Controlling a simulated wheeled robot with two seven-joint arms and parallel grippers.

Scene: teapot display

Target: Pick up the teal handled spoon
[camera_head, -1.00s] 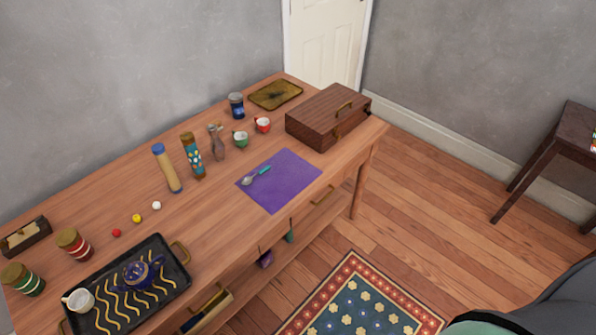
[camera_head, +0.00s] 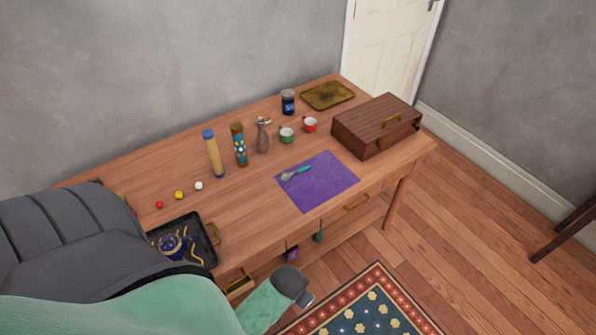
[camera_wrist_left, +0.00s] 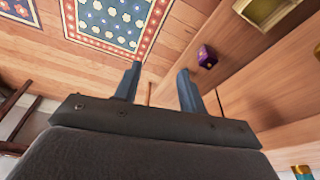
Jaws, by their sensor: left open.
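The teal handled spoon (camera_head: 296,173) lies on the purple mat (camera_head: 325,185) on the wooden table, its bowl towards the left and its teal handle towards the right. My left arm comes in from the left in the head view, and its gripper there (camera_head: 302,290) is low in front of the table, well apart from the spoon. In the left wrist view my left gripper (camera_wrist_left: 158,85) is open and empty, with two dark fingers spread above the floor and table front. The spoon is not in the wrist view. My right gripper is not in view.
A wooden box (camera_head: 376,127) stands right of the mat. Cups, a grey bottle (camera_head: 262,135) and tall jars stand behind it. A black tray (camera_head: 196,238) with a blue teapot (camera_head: 173,246) is partly hidden by my arm.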

